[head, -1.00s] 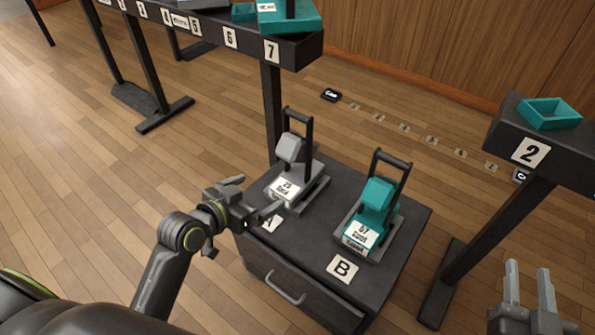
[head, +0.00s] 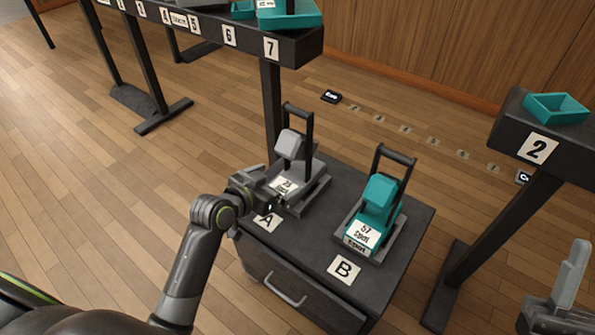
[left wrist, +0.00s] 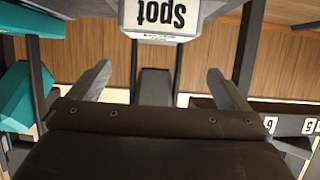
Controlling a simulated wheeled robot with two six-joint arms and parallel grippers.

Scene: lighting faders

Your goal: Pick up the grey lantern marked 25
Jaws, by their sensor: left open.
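The grey lantern (head: 290,146) stands upright on the dark cabinet by label A, with a black handle frame and a white label whose number is too small to read surely. In the left wrist view its label (left wrist: 165,17) shows upside down, reading "Spot". My left gripper (head: 273,191) is open at the lantern's front left, close to its label. In the left wrist view the open fingers (left wrist: 160,85) are wide apart, with a dark bar between them. Whether they touch the lantern cannot be told. My right gripper (head: 562,285) is at the lower right, partly cut off.
A teal lantern (head: 380,195) marked 57 stands by label B on the same cabinet (head: 310,250), close to the right. A numbered rail (head: 300,48) runs behind. A shelf marked 2 (head: 510,130) with a teal tray (head: 556,107) is at right.

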